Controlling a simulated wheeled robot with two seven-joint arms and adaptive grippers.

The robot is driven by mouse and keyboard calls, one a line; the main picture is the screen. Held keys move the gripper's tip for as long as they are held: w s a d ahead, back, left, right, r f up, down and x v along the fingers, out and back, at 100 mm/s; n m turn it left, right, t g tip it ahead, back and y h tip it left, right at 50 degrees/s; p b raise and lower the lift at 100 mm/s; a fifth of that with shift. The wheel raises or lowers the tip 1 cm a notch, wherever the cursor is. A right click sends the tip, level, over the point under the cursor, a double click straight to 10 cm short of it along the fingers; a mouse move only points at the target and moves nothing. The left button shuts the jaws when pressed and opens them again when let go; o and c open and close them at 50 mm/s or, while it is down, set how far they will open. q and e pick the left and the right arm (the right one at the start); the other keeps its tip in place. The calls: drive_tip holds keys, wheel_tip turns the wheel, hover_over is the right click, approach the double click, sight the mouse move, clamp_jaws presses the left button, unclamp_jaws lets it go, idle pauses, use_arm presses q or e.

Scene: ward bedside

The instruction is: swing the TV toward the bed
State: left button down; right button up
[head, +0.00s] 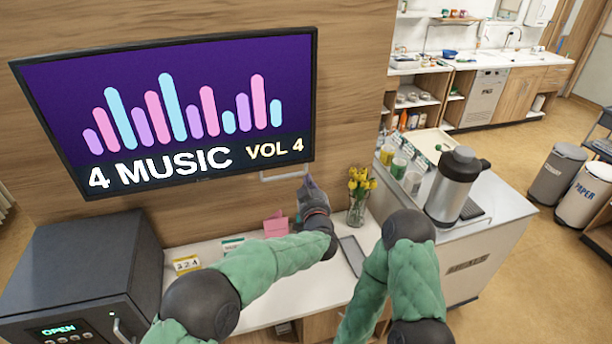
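The TV (180,105) is on the wood-panelled wall at upper left, its screen lit with a purple music picture. A pale bar-like handle (283,177) shows just below its lower right edge. My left gripper (307,184) points up at the right end of this handle, below the TV's lower right corner. Its fingertips look narrow and close to the handle, but I cannot tell whether they touch it or how far apart they are. My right arm is folded at the lower right of the picture, and its gripper is not visible. The bed is not in view.
Below are a white counter (210,252), a dark safe (85,265) at left, a pink card (276,224), and a vase of yellow flowers (358,190) close to my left gripper's right. A steel flask (456,186) stands on the cart at right.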

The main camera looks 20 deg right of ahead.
use_arm(q)
drive_tip(key=s, duration=0.6)
drive_tip(key=shift+d+r, duration=0.15)
use_arm(e)
drive_tip(key=shift+s, duration=0.25)
use_arm(q)
drive_tip(key=shift+w, duration=0.1)
